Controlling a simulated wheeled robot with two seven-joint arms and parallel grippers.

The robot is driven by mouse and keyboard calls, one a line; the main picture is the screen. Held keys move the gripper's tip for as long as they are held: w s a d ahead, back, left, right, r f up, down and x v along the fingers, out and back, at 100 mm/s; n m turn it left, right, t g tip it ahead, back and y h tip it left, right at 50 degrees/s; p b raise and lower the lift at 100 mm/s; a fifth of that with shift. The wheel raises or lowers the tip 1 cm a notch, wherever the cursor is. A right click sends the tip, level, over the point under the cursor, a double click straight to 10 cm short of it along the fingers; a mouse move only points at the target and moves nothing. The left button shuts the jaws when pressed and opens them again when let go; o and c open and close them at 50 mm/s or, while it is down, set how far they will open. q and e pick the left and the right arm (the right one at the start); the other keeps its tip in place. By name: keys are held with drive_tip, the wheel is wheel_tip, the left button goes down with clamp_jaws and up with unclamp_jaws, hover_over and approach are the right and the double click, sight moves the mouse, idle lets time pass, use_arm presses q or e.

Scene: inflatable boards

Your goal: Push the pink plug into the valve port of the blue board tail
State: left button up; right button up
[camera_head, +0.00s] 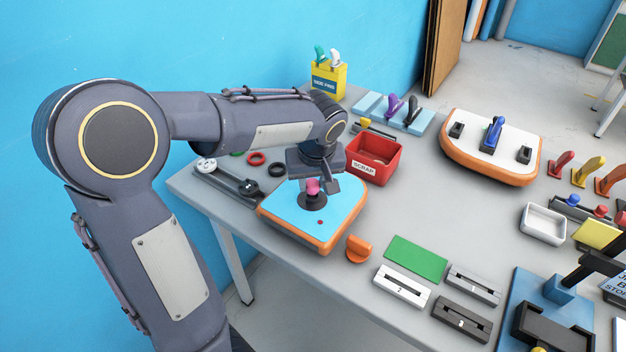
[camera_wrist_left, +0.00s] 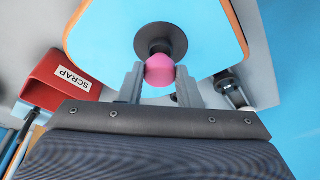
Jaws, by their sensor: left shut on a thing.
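The blue board tail (camera_head: 285,205) has an orange rim and lies at the left end of the grey table. A round black valve port (camera_head: 313,202) stands on it. The pink plug (camera_head: 312,187) is between the fingers of my left gripper (camera_head: 316,186), directly over the port. In the left wrist view the pink plug (camera_wrist_left: 159,70) is gripped between both fingers, in front of the black port (camera_wrist_left: 160,42). I cannot tell how deep the plug sits in the port. My left gripper is shut on the plug. My right gripper is not in view.
A red scrap bin (camera_head: 374,158) stands right behind the board tail. An orange piece (camera_head: 359,248) and a green pad (camera_head: 416,259) lie to its right. A white-topped board (camera_head: 491,147) is at the back right. Black and red rings (camera_head: 257,158) lie at the left.

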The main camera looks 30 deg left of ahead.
use_arm(q)
drive_tip(key=shift+f+b, duration=1.1)
drive_tip(key=shift+f, duration=0.2)
drive_tip(key=o, duration=1)
drive_tip(key=shift+o, duration=0.2)
drive_tip(key=shift+r, duration=0.15)
drive_tip(key=v, duration=0.7)
drive_tip(key=shift+r+p, duration=0.3)
drive_tip(key=shift+r, duration=0.05)
drive_tip(key=shift+s+d, duration=0.1)
drive_tip(key=shift+s, duration=0.1)
